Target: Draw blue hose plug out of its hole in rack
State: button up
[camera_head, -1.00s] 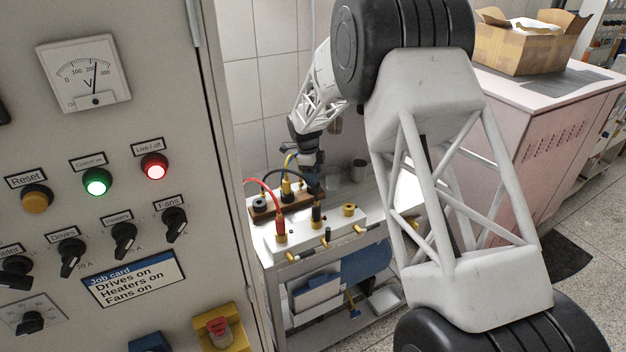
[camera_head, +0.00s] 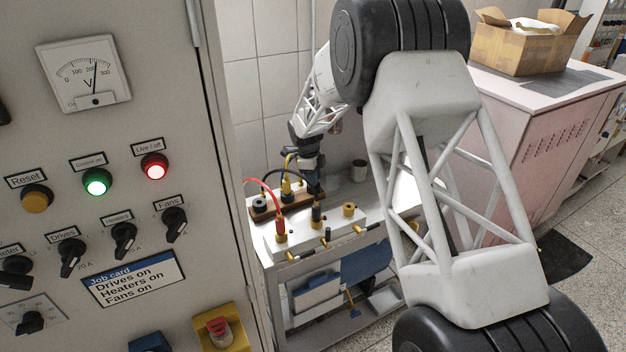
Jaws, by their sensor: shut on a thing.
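The rack (camera_head: 264,213) is a brown wooden block at the back of a white box on a small grey bench. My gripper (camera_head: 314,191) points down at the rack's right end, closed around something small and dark. The blue hose plug is mostly hidden by the fingers, and its blue cannot be made out clearly. Whether its lower end is in the hole cannot be told. A plug with a yellow hose (camera_head: 286,188) stands in the rack, left of my gripper.
A red-hose plug (camera_head: 281,236) and a black plug (camera_head: 316,216) stand on the white box (camera_head: 300,240), near a brass socket (camera_head: 349,210). The control cabinet (camera_head: 130,210) fills the left.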

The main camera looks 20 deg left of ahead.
jog(key=shift+r, duration=0.3)
jog(key=shift+r, duration=1.8)
